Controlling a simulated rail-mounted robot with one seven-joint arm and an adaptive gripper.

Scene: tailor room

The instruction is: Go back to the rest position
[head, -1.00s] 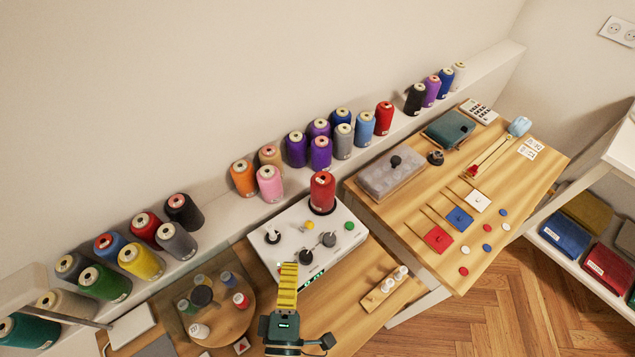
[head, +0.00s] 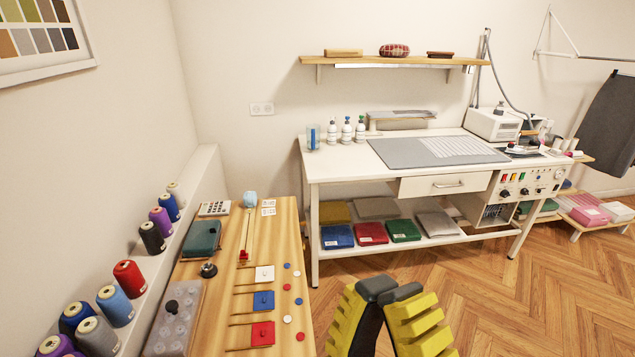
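My gripper (head: 389,292) is at the bottom of the head view, with its yellow ribbed fingers pointing up and its dark tips close together. It looks shut, and nothing shows between the tips. It is over the open wooden floor, in front of the white workbench (head: 345,172) and to the right of the wooden table (head: 222,278). The gripper's base and the rest of my arm are out of the frame.
The wooden table holds a grey box (head: 172,318), a teal case (head: 202,240) and coloured square pieces such as the red one (head: 263,333). Thread spools (head: 129,278) line the ledge at left.

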